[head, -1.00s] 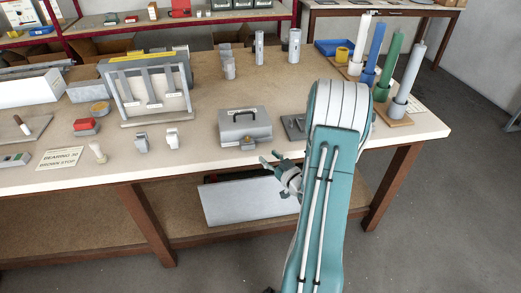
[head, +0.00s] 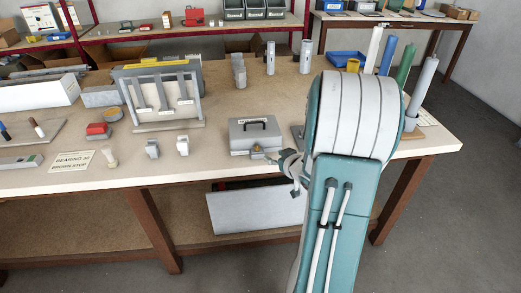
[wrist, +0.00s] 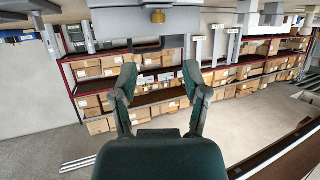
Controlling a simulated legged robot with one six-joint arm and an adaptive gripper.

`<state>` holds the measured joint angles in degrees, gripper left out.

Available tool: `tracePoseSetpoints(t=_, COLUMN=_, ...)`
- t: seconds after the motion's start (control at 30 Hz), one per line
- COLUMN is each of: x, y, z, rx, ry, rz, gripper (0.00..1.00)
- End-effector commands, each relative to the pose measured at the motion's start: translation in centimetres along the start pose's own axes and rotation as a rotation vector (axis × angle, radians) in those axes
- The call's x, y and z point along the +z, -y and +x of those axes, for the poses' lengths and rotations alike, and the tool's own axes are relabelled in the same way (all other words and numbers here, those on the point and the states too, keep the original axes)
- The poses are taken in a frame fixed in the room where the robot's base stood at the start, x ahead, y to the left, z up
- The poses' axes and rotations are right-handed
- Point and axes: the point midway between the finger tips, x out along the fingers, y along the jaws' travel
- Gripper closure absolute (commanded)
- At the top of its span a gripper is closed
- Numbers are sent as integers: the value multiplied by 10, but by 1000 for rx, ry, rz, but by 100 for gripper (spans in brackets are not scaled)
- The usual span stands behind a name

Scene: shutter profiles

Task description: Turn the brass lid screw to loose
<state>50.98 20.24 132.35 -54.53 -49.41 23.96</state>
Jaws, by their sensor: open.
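A grey metal box (head: 240,137) with a black handle on its lid stands near the front edge of the workbench. The brass lid screw (head: 257,149) is low on the box's front side; it also shows as a brass knob at the top centre of the wrist view (wrist: 158,16). My gripper (head: 277,158) is just in front of the box, to the right of the screw in the head view. In the wrist view its two dark fingers (wrist: 160,72) are spread and empty, with the screw beyond them and apart from them. My arm hides the bench right of the box.
Two small grey-white pieces (head: 182,145) stand left of the box. A rack with grey profiles (head: 160,95) stands behind them. Coloured upright tubes (head: 387,55) are at the right end. The bench front edge (head: 200,168) runs below the box.

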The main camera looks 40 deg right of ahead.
Motion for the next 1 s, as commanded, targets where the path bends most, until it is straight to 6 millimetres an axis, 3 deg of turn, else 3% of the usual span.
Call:
tracePoseSetpoints(t=0.17, x=0, y=0, z=11, rx=3, ry=12, rz=0, gripper=41)
tracePoseSetpoints(t=0.5, x=1, y=0, z=73, rx=2, ry=11, rz=0, gripper=41)
tracePoseSetpoints(t=0.7, x=0, y=0, z=100, rx=4, ry=9, rz=0, gripper=41)
tracePoseSetpoints(t=1.0, x=0, y=-1, z=108, rx=5, ry=9, rz=0, gripper=41)
